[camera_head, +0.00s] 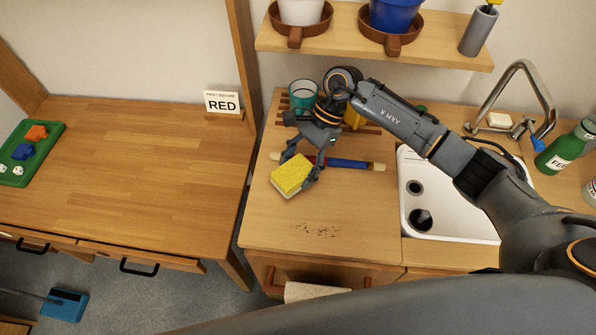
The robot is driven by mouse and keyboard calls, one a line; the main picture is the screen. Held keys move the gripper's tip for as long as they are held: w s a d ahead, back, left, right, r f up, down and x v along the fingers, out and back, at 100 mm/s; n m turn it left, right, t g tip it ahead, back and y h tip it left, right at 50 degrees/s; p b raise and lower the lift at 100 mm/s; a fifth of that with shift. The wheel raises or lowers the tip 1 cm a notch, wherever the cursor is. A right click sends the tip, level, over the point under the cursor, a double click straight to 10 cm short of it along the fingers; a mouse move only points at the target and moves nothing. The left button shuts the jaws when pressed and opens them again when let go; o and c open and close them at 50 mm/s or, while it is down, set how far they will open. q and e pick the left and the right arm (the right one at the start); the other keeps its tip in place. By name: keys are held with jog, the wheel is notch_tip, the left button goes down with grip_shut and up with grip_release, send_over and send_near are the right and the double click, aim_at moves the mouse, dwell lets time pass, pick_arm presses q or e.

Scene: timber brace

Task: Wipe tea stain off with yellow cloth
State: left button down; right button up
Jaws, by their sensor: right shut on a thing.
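My right gripper (300,170) is shut on a yellow block that looks like a sponge (290,174) with a pale underside, rather than a thin cloth. The block is over the wooden counter (270,222), left of the sink; I cannot tell whether it touches the surface. A patch of dark specks (316,230) lies on the counter nearer the front edge, below and right of the block in the picture. It looks more like scattered crumbs or soil than a smooth stain. Another yellow thing (353,116) stands behind my right arm, partly hidden. My left gripper is not in view.
A blue rod with pale ends (350,163) lies behind the block. A teal cup (302,95) stands on a slatted rack at the back. The white sink (452,222) is to the right, with a green bottle (563,150) beyond. The counter's front left is clear.

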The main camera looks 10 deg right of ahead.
jog(key=shift+r, duration=0.95)
jog(key=shift+w+a+r+p, duration=0.1)
jog(key=shift+r+p, duration=0.35)
jog(key=shift+r, duration=0.85)
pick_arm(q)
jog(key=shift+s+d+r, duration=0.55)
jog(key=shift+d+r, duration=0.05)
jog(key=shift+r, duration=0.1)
